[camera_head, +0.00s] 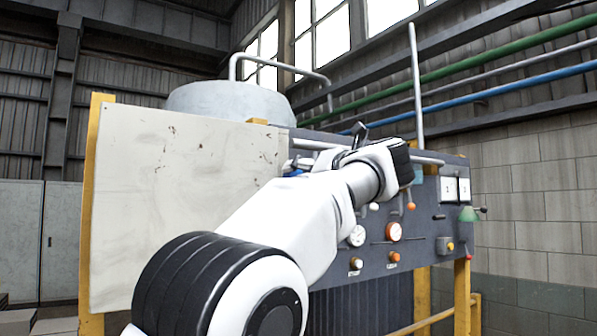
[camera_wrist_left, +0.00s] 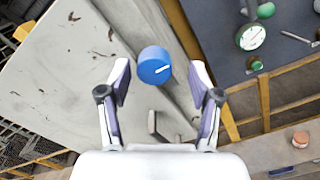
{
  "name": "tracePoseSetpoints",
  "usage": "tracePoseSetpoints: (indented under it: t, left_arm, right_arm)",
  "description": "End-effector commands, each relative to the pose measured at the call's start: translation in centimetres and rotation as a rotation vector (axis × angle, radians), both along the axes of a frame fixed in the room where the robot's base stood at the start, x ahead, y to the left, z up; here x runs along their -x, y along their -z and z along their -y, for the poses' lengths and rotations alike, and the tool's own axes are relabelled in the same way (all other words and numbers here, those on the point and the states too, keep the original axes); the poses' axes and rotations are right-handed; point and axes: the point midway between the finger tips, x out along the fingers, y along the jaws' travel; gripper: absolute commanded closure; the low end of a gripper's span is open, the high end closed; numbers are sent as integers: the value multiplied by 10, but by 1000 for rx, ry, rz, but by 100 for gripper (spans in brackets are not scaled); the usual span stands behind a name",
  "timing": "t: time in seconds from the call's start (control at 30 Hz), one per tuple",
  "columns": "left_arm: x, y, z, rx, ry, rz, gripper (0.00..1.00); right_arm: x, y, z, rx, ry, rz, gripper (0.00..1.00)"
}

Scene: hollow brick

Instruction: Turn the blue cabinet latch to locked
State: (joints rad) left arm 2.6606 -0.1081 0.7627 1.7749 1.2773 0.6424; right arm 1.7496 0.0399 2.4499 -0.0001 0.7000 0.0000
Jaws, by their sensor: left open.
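My left gripper (camera_wrist_left: 160,80) is open, with one finger on each side of the knob in that picture; a gap shows on both sides. I cannot tell how far the fingertips are from it in depth. My right gripper is not in view.
The dark control board (camera_head: 435,215) carries gauges, small levers and coloured knobs close to my left arm. A green knob (camera_wrist_left: 265,10) and a gauge (camera_wrist_left: 250,37) show at upper right in the wrist view. A grey bracket (camera_wrist_left: 165,130) lies below the knob. Yellow posts (camera_head: 462,298) frame the board.

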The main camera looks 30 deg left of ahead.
Motion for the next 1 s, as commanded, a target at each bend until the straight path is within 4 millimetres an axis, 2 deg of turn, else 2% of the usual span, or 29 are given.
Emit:
tracePoseSetpoints:
  t: [0.03,0.13,0.4,0.57,0.6,1.0]
  left_arm:
    - [-3,-4,-8,1,-2,-1,36]
    - [-7,-3,-18,0,0,0,36]
    - [-9,0,-21,-1,0,1,36]
    - [-9,-1,-21,-1,0,1,93]
    - [-9,-1,-21,-2,0,1,96]
    - [-8,-2,-21,-13,1,-24,96]
  right_arm:
    - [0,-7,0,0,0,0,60]
    - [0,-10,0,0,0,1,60]
    - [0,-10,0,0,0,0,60]
    - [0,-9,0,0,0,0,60]
    - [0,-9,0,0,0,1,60]
    - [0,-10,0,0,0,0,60]
